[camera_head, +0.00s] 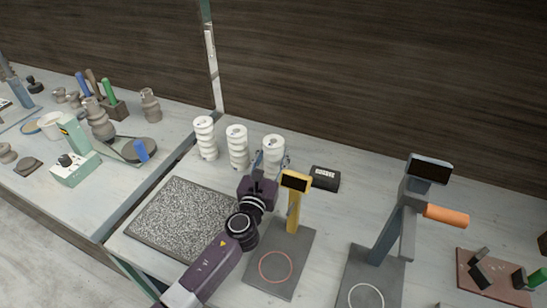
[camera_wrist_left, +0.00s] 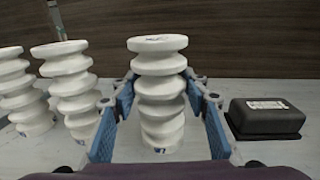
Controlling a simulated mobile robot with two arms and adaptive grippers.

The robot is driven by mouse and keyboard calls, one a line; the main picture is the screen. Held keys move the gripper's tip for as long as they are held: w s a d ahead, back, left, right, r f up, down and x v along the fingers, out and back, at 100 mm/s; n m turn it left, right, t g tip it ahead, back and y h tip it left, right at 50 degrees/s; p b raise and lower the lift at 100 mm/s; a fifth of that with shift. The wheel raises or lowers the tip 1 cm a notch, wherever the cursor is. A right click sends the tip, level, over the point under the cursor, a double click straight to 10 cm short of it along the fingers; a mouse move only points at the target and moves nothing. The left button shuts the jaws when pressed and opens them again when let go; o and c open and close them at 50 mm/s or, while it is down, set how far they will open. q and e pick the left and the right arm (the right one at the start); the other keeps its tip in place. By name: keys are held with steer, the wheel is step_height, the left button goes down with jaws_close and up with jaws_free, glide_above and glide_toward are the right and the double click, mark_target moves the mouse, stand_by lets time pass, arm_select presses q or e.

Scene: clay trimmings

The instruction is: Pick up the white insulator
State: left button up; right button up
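Three white ribbed insulators stand upright in a row at the back of the table: a left one (camera_head: 204,138), a middle one (camera_head: 238,147) and a right one (camera_head: 273,147). My left gripper (camera_head: 271,161) is open at the right insulator, with its fingers either side of it. In the left wrist view the right insulator (camera_wrist_left: 160,95) stands between the blue finger pads of the gripper (camera_wrist_left: 160,100), with a visible gap on each side. The other two insulators (camera_wrist_left: 72,88) (camera_wrist_left: 22,92) stand left of the fingers there. My right gripper is not in view.
A black box (camera_head: 325,179) lies right of the right insulator; it also shows in the left wrist view (camera_wrist_left: 266,120). A yellow-post stand (camera_head: 294,207) and a grey stand (camera_head: 388,235) are on the right. A speckled slab (camera_head: 185,218) lies on the left of the table.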

arm_select(q)
jaws_close()
steer(key=shift+r, duration=0.1)
steer(key=shift+r, duration=0.15)
